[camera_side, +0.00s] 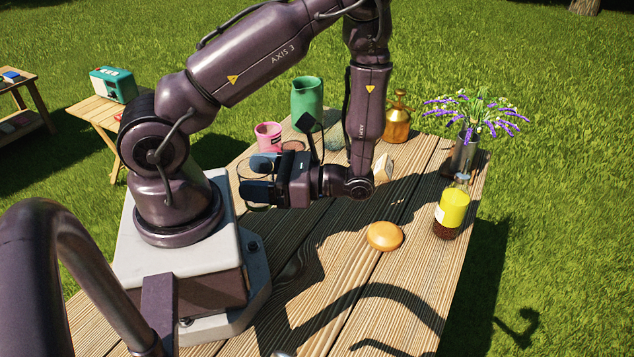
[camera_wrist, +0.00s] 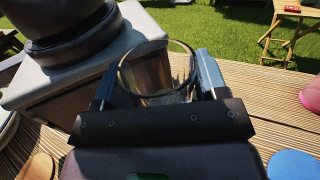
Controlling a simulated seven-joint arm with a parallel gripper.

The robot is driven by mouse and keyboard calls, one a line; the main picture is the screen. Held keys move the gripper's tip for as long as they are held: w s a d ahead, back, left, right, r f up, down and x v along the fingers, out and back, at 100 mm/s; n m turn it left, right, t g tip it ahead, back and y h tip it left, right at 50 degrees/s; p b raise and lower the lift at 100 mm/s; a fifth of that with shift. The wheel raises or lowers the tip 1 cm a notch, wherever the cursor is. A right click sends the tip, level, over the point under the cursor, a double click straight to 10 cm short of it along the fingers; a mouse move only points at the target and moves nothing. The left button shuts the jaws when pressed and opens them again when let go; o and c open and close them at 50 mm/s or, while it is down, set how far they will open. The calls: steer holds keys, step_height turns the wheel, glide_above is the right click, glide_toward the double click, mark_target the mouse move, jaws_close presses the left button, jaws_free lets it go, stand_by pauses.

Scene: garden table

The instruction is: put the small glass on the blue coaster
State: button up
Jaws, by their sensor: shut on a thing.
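My gripper (camera_side: 261,177) is shut on a clear glass, with one finger on each side of it. In the wrist view the glass (camera_wrist: 160,76) sits between the fingertips (camera_wrist: 158,90), its round rim facing the camera. In the side view the glass (camera_side: 245,170) is just right of my base, partly covered by the fingers; I cannot tell its height above the table. A blue disc, apparently the blue coaster (camera_wrist: 292,165), lies at the lower right of the wrist view, apart from the glass. I cannot make it out in the side view.
A pink mug (camera_side: 268,136) and green pitcher (camera_side: 307,100) stand behind my gripper. An amber sprayer (camera_side: 397,118), flower vase (camera_side: 463,155) and yellow-labelled bottle (camera_side: 453,207) line the right. An orange round object (camera_side: 384,236) lies in front. A wooden piece (camera_wrist: 38,167) shows at lower left.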

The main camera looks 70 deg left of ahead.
steer(key=a+r+m+t+y, duration=0.3)
steer(key=a+m+t+y, duration=0.2)
steer(key=m+t+y, duration=0.45)
steer(key=shift+t+y, duration=0.25)
steer(key=shift+y, duration=0.1)
steer(key=w+a+f, duration=0.5)
steer(key=w+f, duration=0.1)
steer(key=w+a+f, duration=0.3)
steer(key=w, duration=0.1)
steer(key=shift+a, duration=0.35)
steer(key=shift+w+a+f, duration=0.1)
steer(key=shift+f, duration=1.7)
steer(key=shift+f, duration=0.15)
steer(key=o, duration=1)
